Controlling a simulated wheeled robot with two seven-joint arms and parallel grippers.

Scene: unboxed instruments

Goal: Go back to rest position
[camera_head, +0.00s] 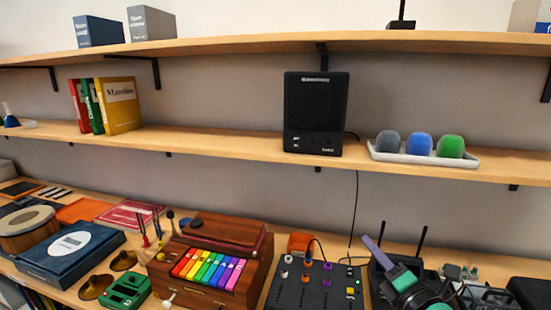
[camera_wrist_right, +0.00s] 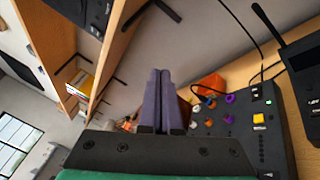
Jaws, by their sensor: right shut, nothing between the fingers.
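My right gripper (camera_head: 369,240) shows at the lower right of the head view, with purple fingers and a green body. It is in front of the lower table, just right of the black mixer box (camera_head: 315,287). In the right wrist view the two purple fingers of the gripper (camera_wrist_right: 159,74) are pressed together with nothing between them. My left gripper is in neither view.
A wooden box with rainbow keys (camera_head: 210,269) stands left of the mixer. A black speaker (camera_head: 315,112) and a white tray (camera_head: 425,157) with three coloured shakers are on the middle shelf (camera_head: 220,140). Black antennas (camera_head: 421,243) rise near my right gripper. The lower table is crowded.

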